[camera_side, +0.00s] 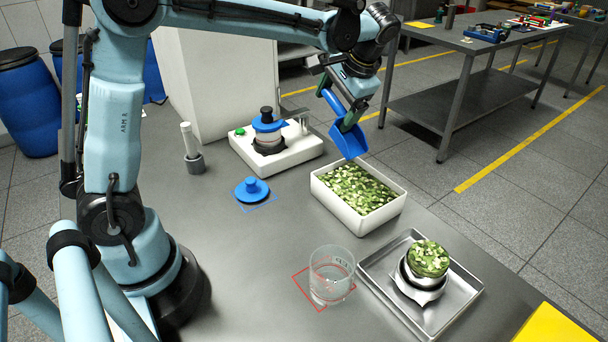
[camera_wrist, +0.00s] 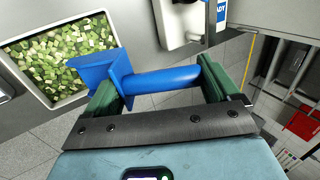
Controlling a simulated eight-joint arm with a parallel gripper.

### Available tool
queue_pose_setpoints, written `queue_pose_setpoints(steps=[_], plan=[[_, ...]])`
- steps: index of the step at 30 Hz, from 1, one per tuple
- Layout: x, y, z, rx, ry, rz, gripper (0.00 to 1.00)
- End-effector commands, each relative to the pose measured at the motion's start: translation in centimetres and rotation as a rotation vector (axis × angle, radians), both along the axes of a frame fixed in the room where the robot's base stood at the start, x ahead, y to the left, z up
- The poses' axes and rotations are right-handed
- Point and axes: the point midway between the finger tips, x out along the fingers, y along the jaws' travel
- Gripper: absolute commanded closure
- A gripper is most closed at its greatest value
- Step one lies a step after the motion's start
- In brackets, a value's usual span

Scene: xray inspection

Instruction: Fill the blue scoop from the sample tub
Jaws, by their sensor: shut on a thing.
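My gripper (camera_side: 333,82) is shut on the handle of the blue scoop (camera_side: 348,138). The scoop hangs tilted, its bowl down and just above the back edge of the sample tub (camera_side: 362,218). The tub is a white rectangular box filled with green and pale chopped pieces (camera_side: 357,188). In the wrist view the scoop's handle (camera_wrist: 165,80) lies across between the green fingers of my gripper (camera_wrist: 168,82), and its bowl overlaps the right edge of the tub (camera_wrist: 97,102). I cannot see inside the bowl.
A clear beaker (camera_side: 331,275) stands on a red-outlined square. A white device (camera_side: 290,150) with a blue-collared jar stands behind the tub. A blue lid (camera_side: 251,190) lies at the middle left.

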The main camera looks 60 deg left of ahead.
Motion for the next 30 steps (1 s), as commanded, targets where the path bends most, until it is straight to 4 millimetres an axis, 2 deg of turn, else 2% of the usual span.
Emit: queue_pose_setpoints(steps=[18, 30], plan=[[0.0, 0.0, -5.5, -0.001, 0.0, 0.0, 0.54], [0.0, 0.0, -6.6, -0.001, 0.0, 0.0, 0.54]])
